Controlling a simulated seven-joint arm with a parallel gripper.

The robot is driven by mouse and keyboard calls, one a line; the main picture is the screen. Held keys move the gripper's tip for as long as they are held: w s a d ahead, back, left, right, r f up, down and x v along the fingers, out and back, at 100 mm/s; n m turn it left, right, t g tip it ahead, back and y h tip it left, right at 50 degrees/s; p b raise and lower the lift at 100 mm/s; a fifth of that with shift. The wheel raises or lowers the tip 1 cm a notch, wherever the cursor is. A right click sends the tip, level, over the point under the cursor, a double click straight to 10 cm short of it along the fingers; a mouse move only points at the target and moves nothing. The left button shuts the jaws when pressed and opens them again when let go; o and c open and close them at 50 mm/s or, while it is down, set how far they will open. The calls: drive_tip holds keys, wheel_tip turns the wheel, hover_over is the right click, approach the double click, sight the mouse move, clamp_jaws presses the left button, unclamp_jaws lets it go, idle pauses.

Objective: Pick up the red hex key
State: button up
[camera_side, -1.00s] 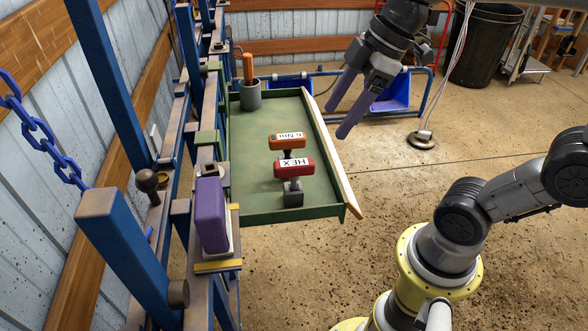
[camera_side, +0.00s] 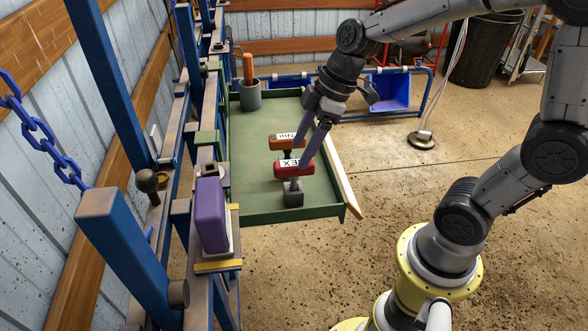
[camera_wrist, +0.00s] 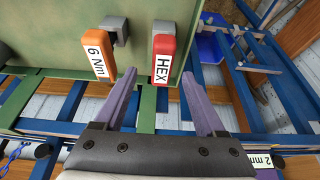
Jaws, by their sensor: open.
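The red hex key (camera_side: 294,171) has a red handle with a white HEX label and stands in a small dark grey block (camera_side: 293,193) on the green tray (camera_side: 252,190). In the wrist view its red handle (camera_wrist: 163,44) lies between my two purple fingertips. My gripper (camera_side: 303,156) is open and comes down from the upper right, its fingertips at the handle in the side view. It also shows in the wrist view (camera_wrist: 159,76). I cannot tell whether a finger touches the handle. The key's lower part is hidden.
An orange 6 Nm tool (camera_side: 284,142) stands just behind the red key; in the wrist view its handle (camera_wrist: 98,54) is left of the left finger. A grey cup (camera_side: 250,97) stands at the tray's back. A purple block (camera_side: 211,214) sits on the blue frame at left.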

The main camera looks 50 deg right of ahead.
sight(294, 162)
drive_tip(key=shift+a+x, duration=0.2)
drive_tip(key=shift+x, duration=2.2)
clamp_jaws()
drive_tip(key=shift+r, duration=0.1)
